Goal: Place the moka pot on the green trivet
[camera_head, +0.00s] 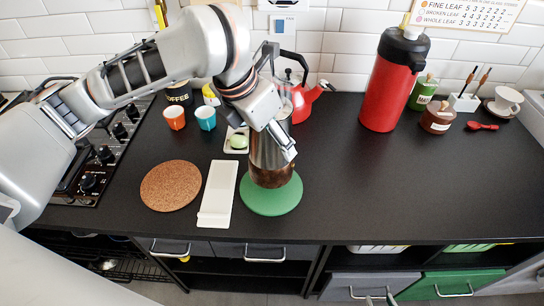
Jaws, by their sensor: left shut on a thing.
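The moka pot (270,175), silver above with a brown, copper-like base, is upright over the back half of the green trivet (272,205). Its base overlaps the trivet in the picture. I cannot tell whether it touches the trivet or hangs slightly above it. My left gripper (284,143) is shut on the moka pot from above and behind. The gripper and wrist hide much of its upper part. The trivet is round and flat, near the counter's front edge.
Left of the trivet lie a white rectangular rest (217,192) and a round cork mat (171,186). A red kettle (301,103) stands close behind the pot. The gas hob (100,155) is at left. A red flask (387,90) stands back right; the counter's right front is clear.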

